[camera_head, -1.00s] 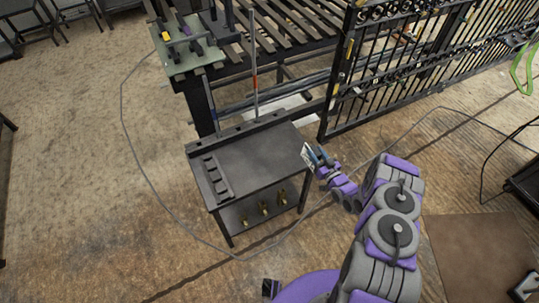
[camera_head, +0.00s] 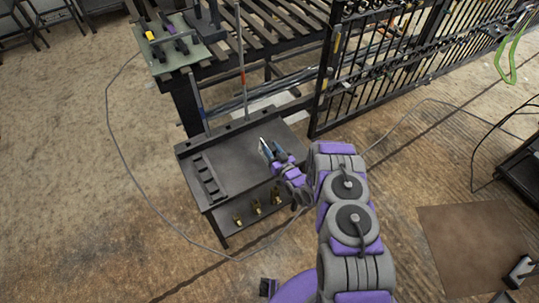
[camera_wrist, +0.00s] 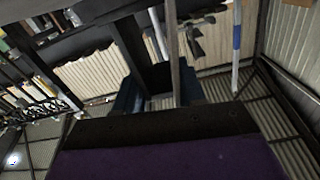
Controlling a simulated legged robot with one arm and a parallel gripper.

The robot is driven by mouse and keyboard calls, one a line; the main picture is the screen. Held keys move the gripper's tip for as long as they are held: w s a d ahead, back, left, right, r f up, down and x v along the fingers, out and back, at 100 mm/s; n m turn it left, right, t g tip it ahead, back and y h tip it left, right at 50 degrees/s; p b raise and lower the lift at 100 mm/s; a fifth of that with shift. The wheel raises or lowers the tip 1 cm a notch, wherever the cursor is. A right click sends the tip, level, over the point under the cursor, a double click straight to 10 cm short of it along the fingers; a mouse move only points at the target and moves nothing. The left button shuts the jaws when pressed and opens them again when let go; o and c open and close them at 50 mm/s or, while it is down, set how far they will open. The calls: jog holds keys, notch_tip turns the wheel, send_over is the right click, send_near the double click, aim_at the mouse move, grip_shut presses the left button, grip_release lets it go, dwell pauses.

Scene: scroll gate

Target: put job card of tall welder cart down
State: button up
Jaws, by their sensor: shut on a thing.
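The welder cart (camera_head: 240,158) is a dark metal stand with a flat top and a lower shelf, left of my arm in the head view. My gripper (camera_head: 272,151) is over the right part of its top. It is shut on the job card (camera_head: 264,148), a thin pale sheet that shows as a narrow, steeply tilted sliver. I cannot tell whether the card touches the top. In the wrist view the purple gripper body (camera_wrist: 165,155) fills the bottom, and the card is not clearly made out.
A slotted dark rack (camera_head: 207,178) lies along the left of the cart top. Brass fittings (camera_head: 257,207) stand on the lower shelf. Behind are a slatted table (camera_head: 284,35) and a black scroll gate (camera_head: 400,65). A cable loops over the floor. The middle of the cart top is clear.

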jog(key=shift+a, duration=0.2)
jog(key=f, duration=0.2)
jog(key=f+b, duration=0.1)
jog(key=shift+d+f, duration=0.25)
jog(key=shift+d, duration=0.05)
jog(key=shift+a, duration=0.45)
jog(key=o, duration=0.6)
jog(key=shift+f, duration=0.1)
jog(key=o, duration=0.4)
jog(key=shift+d, duration=0.35)
jog(key=shift+o, duration=0.2)
jog(key=p+v, duration=0.3)
jog(key=v, duration=0.9)
